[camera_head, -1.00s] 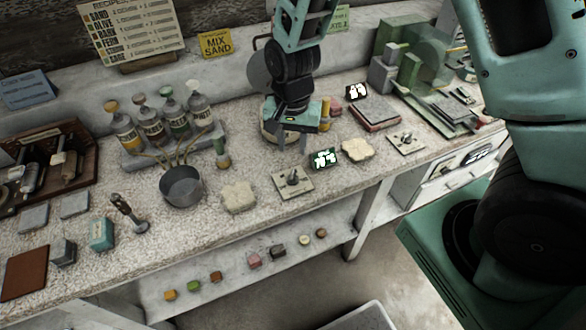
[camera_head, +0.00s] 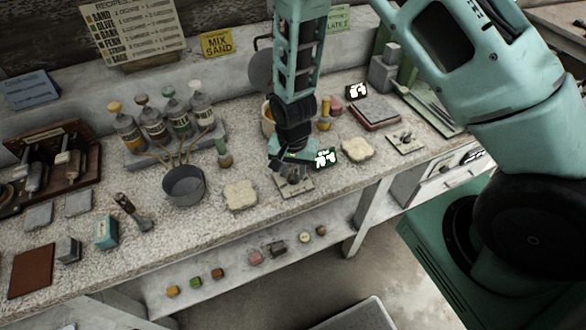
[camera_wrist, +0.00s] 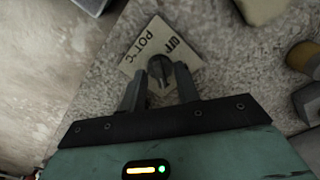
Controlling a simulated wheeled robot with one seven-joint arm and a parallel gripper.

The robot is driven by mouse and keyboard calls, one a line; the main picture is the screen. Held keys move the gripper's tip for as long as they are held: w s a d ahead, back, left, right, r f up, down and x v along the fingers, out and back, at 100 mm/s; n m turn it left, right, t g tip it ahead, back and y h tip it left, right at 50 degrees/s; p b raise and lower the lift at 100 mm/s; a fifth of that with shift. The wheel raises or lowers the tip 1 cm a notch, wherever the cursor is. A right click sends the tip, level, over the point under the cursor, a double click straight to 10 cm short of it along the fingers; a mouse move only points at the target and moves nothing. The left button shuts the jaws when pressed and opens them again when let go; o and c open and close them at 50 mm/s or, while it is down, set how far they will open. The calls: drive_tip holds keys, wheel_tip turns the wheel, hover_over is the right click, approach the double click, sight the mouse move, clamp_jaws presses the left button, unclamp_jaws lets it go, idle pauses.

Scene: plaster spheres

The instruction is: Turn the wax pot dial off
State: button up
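The near dial (camera_head: 300,190) sits on a pale square plate at the front of the bench, largely hidden by my gripper in the head view. In the wrist view the plate (camera_wrist: 140,50) reads "POT-C", with another short word beside it. The dark dial knob (camera_wrist: 160,67) shows at the gap between my fingertips. My gripper (camera_wrist: 160,76) is open, its fingers apart on either side of the knob; contact is unclear. In the head view my gripper (camera_head: 290,172) is over the plate. The pot (camera_head: 267,118) is partly hidden behind my arm.
A lit display (camera_head: 326,158) stands just right of the dial. A second dial plate (camera_head: 405,140) is farther right. Pale slabs (camera_head: 240,194) lie nearby, and a grey pan (camera_head: 183,186) with brushes stands left. The bench's front edge is close.

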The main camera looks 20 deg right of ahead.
clamp_jaws()
